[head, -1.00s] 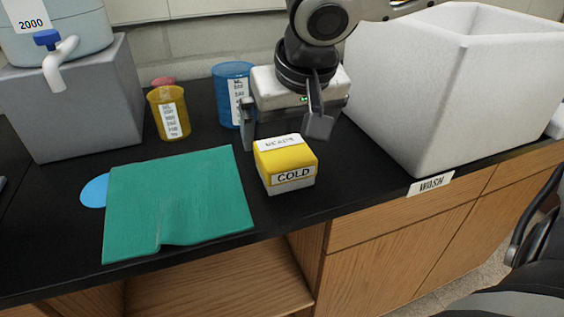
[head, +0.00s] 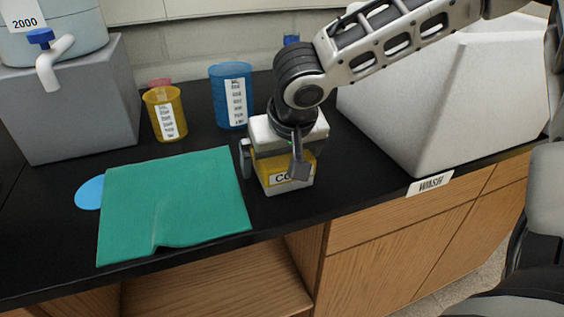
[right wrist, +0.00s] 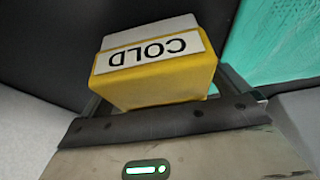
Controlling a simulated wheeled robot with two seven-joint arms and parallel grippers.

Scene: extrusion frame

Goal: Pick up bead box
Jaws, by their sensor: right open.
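The bead box (head: 272,181) is a small yellow and white box with a COLD label, standing on the black counter right of the green cloth. My right gripper (head: 272,165) is over the box from above, open, with one finger on its left and one at its front right. The gripper hides the top of the box. In the right wrist view the box (right wrist: 155,75) sits between the fingers, its label upside down; contact with the fingers cannot be told. My left gripper is not in view.
A green cloth (head: 175,205) lies left of the box, with a blue disc (head: 90,192) partly under it. Blue (head: 232,95) and yellow (head: 165,113) cups stand behind. A large white bin (head: 440,105) stands right, near the WASH label (head: 430,184). The counter's front edge is close.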

